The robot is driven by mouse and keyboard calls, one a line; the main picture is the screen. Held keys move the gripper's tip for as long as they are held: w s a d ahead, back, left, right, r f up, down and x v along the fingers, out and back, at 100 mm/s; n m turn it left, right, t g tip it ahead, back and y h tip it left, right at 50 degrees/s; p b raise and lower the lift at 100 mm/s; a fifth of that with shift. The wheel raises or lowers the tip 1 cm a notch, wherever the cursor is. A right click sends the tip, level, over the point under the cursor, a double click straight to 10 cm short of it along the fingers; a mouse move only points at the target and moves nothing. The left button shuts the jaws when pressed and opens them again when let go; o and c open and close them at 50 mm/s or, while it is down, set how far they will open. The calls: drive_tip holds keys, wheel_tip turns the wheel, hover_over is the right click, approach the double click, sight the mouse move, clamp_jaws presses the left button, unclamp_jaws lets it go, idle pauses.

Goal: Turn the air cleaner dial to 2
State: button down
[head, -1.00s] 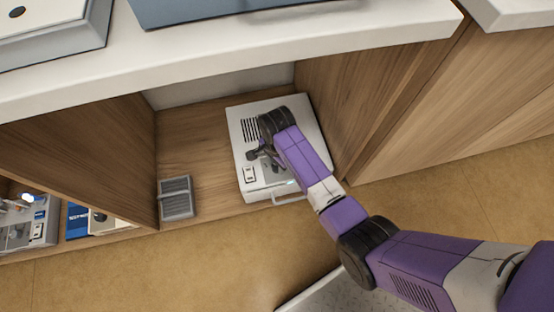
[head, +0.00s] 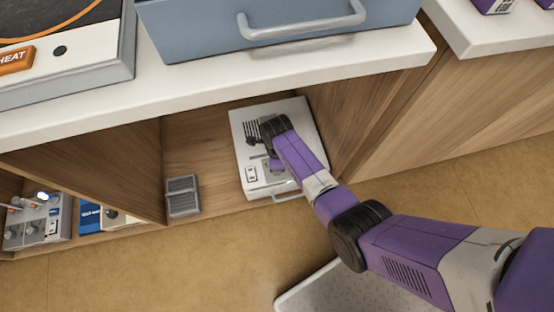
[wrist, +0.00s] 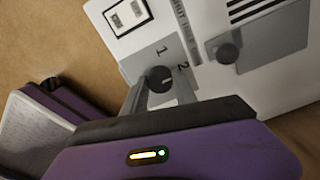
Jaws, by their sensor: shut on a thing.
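The air cleaner (head: 243,116) is a white box with a slotted vent, standing inside the open wooden cabinet bay. In the wrist view its dial (wrist: 160,77) is a dark round knob on a grey plate marked 1 and 2. My gripper (wrist: 161,92) has one finger on each side of the dial and is shut on it. The 2 is just right of the knob and the 1 above it. I cannot make out the dial's pointer. In the head view my gripper (head: 274,166) is over the cleaner's top and the dial is hidden.
A second dark knob (wrist: 227,53) sits on another grey plate near the vent, beside lettering that reads SHUT. A rocker switch (wrist: 128,15) is at upper left. Wooden walls and the white counter (head: 230,82) enclose the bay.

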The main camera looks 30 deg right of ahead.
idle(0.4)
drive_tip(key=c, duration=1)
unclamp_jaws()
wheel_tip(320, 180, up, 8)
drive_tip(key=p, duration=0.3)
drive_tip(key=shift+f+p, duration=0.1)
drive_tip(key=shift+p, duration=0.2)
